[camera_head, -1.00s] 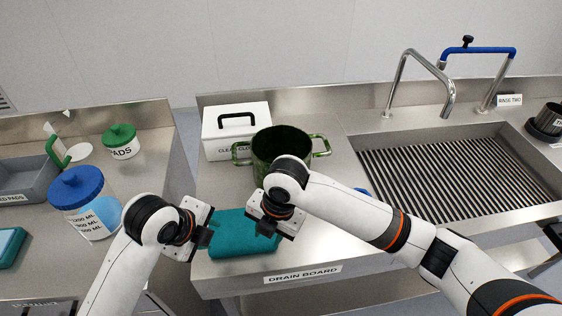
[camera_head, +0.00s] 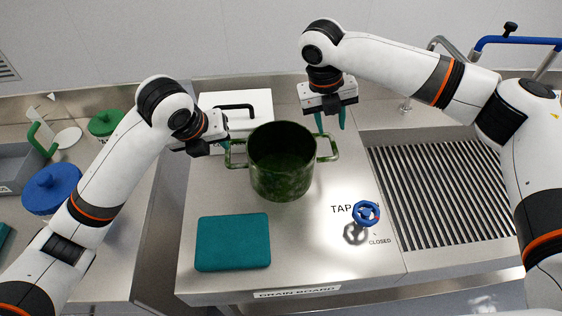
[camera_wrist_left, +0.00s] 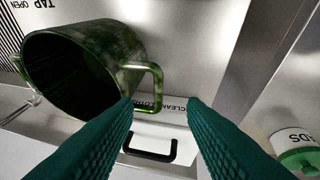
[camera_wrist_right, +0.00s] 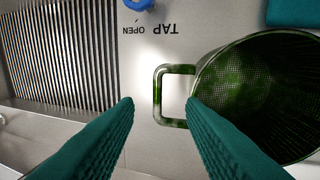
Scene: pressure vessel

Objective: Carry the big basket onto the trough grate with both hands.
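The big basket (camera_head: 283,165) is a mottled green, pot-like vessel with two side handles, upright on the drain board. Its mesh inside shows in the right wrist view (camera_wrist_right: 262,92). My left gripper (camera_head: 221,143) is open beside the left handle (camera_head: 236,153); in the left wrist view this handle (camera_wrist_left: 152,82) appears near one fingertip. My right gripper (camera_head: 331,128) is open, pointing down near the right handle (camera_head: 331,146); in the right wrist view this handle (camera_wrist_right: 160,90) lies between the fingers, not gripped. The trough grate (camera_head: 440,190) is dark, slatted and bare where visible.
A blue tap knob (camera_head: 366,212) stands between basket and trough. A teal folded cloth (camera_head: 233,242) lies in front of the basket. A white box (camera_head: 258,100) with a black handle stands behind. Faucets (camera_head: 505,42) rise behind the trough, partly hidden by my right arm.

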